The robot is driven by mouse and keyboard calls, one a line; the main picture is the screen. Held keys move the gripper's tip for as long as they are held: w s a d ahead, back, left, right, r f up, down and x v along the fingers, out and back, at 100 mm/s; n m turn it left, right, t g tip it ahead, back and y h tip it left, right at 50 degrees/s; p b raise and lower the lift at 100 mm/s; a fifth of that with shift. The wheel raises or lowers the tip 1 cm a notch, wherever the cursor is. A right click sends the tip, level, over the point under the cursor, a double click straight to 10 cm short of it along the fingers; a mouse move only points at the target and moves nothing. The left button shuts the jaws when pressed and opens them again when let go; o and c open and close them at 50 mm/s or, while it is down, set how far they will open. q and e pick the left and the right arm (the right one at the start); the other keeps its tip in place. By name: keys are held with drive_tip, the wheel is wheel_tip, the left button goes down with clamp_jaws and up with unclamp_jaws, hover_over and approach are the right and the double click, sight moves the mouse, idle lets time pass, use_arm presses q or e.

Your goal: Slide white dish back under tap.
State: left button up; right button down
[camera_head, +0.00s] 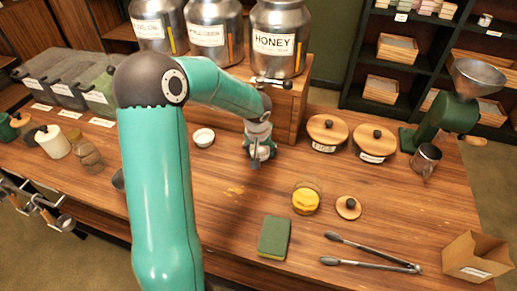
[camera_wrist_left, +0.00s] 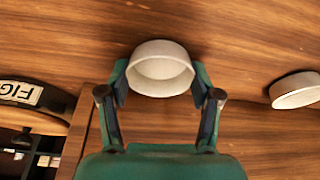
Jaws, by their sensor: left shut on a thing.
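My left gripper (camera_head: 257,163) points down at the counter in front of the wooden stand. In the left wrist view its fingers (camera_wrist_left: 160,88) are shut around a white dish (camera_wrist_left: 160,73), one on each side. The dish appears upright; in the head view the gripper mostly hides it. The honey canister (camera_head: 278,42) has a black-handled tap (camera_head: 270,84), behind and above the gripper. A second white dish (camera_head: 203,137) stands to the left, apart from the gripper; it also shows in the left wrist view (camera_wrist_left: 297,91). My right gripper is out of view.
The stand (camera_head: 290,116) bears several canisters. Lidded jars (camera_head: 327,132) stand right of the gripper. A glass with yellow contents (camera_head: 306,198), a green sponge (camera_head: 274,238) and tongs (camera_head: 372,252) lie nearer the front. A yellow smear (camera_head: 235,189) marks the counter.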

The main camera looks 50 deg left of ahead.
sight(260, 154)
use_arm(q)
drive_tip(key=o, duration=1.2)
drive_tip(key=shift+o, duration=0.2)
drive_tip(key=r, duration=0.1)
drive_tip(key=s+d+r, duration=0.1)
drive_tip(key=r, duration=0.1)
drive_tip(key=shift+s+d, duration=0.1)
drive_tip(key=shift+s, duration=0.05)
drive_tip(key=s+d, duration=0.7)
drive_tip(key=s, duration=0.1)
drive_tip(key=shift+d+f, duration=0.1)
drive_tip(key=shift+d, duration=0.25)
